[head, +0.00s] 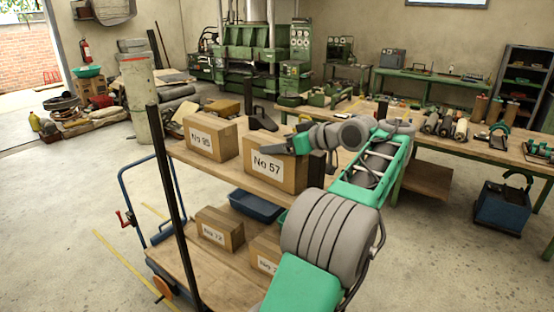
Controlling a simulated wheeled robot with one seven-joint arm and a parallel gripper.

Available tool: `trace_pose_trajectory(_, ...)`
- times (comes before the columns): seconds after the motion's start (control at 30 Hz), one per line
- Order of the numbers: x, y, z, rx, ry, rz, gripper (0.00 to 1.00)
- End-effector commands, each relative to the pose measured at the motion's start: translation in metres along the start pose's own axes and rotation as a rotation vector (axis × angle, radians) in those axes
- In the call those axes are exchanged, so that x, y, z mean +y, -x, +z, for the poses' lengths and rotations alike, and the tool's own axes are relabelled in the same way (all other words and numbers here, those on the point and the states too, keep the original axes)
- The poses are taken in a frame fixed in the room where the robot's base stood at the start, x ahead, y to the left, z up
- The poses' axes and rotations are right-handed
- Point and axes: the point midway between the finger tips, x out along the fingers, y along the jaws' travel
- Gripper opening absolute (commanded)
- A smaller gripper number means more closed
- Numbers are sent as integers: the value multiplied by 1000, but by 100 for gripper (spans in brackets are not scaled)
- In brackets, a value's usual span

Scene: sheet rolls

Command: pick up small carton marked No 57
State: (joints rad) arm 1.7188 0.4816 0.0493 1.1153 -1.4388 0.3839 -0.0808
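The carton marked No 57 (258,180) is a brown box with a white label. It stands upright on the top wooden shelf of a cart (235,165). My gripper (294,146) is at the upper right of this carton, in front of its top edge in the picture. My wrist hides part of the carton's top and right side.
A carton marked No 95 or similar (208,139) stands to the left on the same shelf. Cartons No 72 (219,230) and another (264,254) sit below, near a blue bin (256,207). A dark upright post (172,205) rises at the cart's left corner.

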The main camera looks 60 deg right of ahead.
Motion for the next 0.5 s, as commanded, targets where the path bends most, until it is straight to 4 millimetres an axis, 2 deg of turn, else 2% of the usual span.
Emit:
trace_pose_trajectory(0.07,1,1,0,0,-1,2,75)
trace_pose_trajectory(0.5,3,3,2,-1,-3,7,39)
